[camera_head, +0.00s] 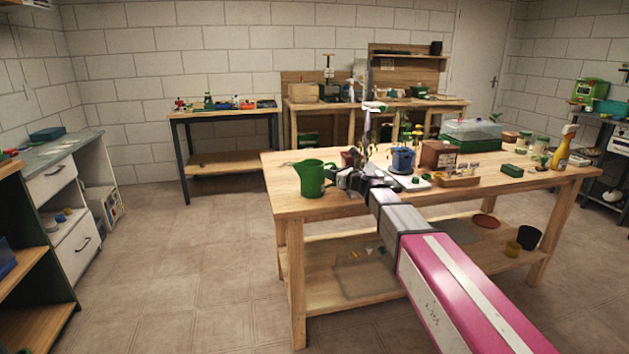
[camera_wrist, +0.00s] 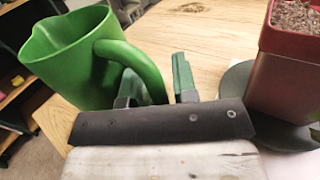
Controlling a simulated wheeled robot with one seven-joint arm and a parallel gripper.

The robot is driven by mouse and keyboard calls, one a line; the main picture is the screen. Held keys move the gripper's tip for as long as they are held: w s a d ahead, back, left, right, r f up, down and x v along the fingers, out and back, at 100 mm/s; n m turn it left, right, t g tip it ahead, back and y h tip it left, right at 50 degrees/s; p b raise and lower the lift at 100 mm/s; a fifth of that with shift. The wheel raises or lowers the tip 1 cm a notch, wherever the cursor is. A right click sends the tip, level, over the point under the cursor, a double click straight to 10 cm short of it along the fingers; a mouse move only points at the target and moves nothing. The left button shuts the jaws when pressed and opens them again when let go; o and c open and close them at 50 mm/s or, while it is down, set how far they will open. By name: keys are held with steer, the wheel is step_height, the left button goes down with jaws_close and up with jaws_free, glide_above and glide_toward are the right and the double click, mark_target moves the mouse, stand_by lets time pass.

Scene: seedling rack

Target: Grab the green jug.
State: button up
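The green jug (camera_head: 312,178) stands upright near the left front corner of the wooden table (camera_head: 279,193). My gripper (camera_head: 338,178) is beside it, on the handle side. In the wrist view the jug (camera_wrist: 66,58) is at the upper left, its handle curving toward my gripper (camera_wrist: 157,85). The two fingers are apart, with a gap between them. I cannot tell whether the left finger touches the handle.
A dark red pot (camera_wrist: 289,62) with soil stands close on the right in the wrist view. A blue pot (camera_head: 403,160), a brown box (camera_head: 438,155) and a small wooden tray (camera_head: 457,181) are to the right on the table. Floor is free left of the table.

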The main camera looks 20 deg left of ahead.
jaws_close()
steer(key=shift+r, duration=0.15)
